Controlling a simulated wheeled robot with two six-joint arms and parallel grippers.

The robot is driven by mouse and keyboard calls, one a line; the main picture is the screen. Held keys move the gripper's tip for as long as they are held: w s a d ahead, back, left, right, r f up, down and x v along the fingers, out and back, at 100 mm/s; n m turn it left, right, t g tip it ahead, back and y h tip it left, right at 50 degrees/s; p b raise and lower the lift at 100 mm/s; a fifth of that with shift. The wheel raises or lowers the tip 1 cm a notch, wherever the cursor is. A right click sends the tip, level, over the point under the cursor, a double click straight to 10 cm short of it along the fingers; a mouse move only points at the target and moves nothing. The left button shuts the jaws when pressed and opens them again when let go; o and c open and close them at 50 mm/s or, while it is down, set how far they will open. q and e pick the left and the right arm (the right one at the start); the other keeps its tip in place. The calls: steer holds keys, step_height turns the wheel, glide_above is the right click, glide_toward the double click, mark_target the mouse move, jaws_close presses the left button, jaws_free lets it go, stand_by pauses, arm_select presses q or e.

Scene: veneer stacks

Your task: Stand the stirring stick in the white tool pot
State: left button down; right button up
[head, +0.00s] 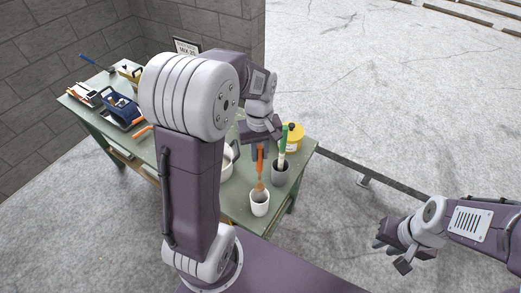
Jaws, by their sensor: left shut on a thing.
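My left gripper (261,138) points down over the right part of the green table and is shut on the stirring stick (260,163), which looks orange above and brownish below. The stick is roughly upright, with its lower part at the mouth of the white tool pot (259,205). The pot stands near the table's front right edge. I cannot tell whether the stick's end rests on the pot's bottom. My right gripper (391,253) is open and empty over the floor, right of the table.
A grey pot (280,175) with a green-handled tool (283,143) stands close behind the white pot. A yellow tub (295,138) is behind that. A white container (229,160) is partly hidden by my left arm. A blue tray (123,109) and tools lie on the table's (237,198) left.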

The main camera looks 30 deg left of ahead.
mark_target(259, 172)
arm_select(q)
step_height(259, 172, down, 10)
steer(key=b, duration=0.6)
steer(key=shift+a+b, duration=0.15)
steer(key=shift+b, duration=0.15)
steer(key=shift+w+f, duration=0.1)
steer(key=shift+f, duration=0.25)
steer(key=shift+f+b, duration=0.5)
steer(key=shift+b, duration=0.1)
steer(key=c, duration=1)
jaws_free()
steer(key=shift+r, duration=0.1)
